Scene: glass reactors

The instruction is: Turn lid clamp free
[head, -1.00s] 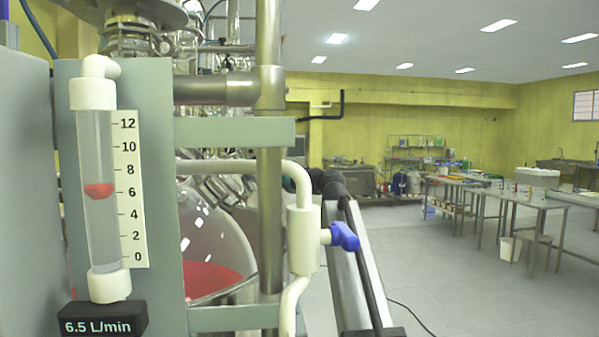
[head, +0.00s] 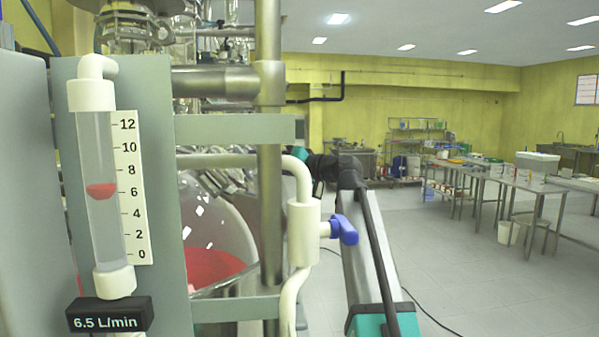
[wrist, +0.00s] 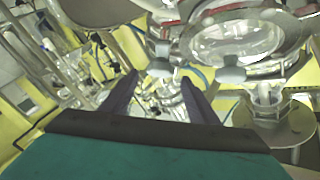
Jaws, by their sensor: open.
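In the wrist view a round glass lid (wrist: 235,38) with a metal rim shows at the upper right. Two grey clamp knobs sit at its near edge, a left knob (wrist: 160,68) and a right knob (wrist: 232,75). I cannot tell which clamp is the task's. My gripper (wrist: 159,77) is open, with its two dark fingers apart and nothing held between them. The left knob appears between and just beyond the fingertips; the gap in depth is unclear. In the head view the lid and clamps cannot be made out, and the gripper is hidden.
A glass vessel with red liquid (head: 215,265) stands behind a flowmeter panel (head: 160,200) reading 6.5 L/min. A white pipe with a blue-handled valve (head: 343,230) is close to my arm. Steel posts and pipes crowd the left. Open floor and tables (head: 490,175) lie right.

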